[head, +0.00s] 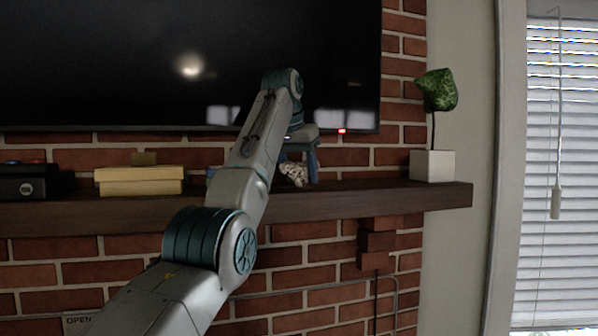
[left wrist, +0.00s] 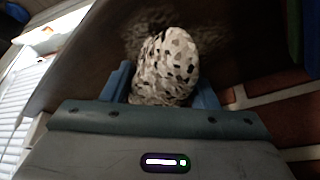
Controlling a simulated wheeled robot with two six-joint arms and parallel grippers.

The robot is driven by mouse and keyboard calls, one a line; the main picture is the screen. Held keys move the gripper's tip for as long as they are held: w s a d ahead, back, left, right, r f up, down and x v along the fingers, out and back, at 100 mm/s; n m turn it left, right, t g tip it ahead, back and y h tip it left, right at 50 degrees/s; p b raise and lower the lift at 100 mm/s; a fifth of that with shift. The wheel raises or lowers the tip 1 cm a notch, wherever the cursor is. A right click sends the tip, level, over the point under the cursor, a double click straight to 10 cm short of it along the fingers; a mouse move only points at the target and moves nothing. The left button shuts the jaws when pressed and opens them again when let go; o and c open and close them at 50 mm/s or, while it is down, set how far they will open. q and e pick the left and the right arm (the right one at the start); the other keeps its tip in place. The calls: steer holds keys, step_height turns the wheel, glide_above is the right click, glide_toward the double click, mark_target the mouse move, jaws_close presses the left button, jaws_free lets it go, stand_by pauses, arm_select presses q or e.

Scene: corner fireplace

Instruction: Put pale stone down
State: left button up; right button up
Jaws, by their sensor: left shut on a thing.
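The pale stone (head: 294,173) is white with dark and brownish speckles. My left gripper (head: 299,168) is shut on it, just at the dark wooden mantel shelf (head: 350,200). In the left wrist view the stone (left wrist: 165,68) sits between the two blue fingers of the left gripper (left wrist: 163,85). Its lower part is hidden by the gripper. It is very close to the shelf surface (left wrist: 90,62); I cannot tell whether it touches. My right gripper is in neither view.
A potted plant in a white pot (head: 432,166) stands at the shelf's right end. A yellow box (head: 139,181) and a black box (head: 28,182) stand to the left. A dark television screen (head: 190,60) hangs above. The shelf between stone and pot looks clear.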

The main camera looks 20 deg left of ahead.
arm_select(q)
steer(key=o, duration=1.6)
steer(key=shift+s, duration=0.15)
steer(key=shift+c, duration=0.2)
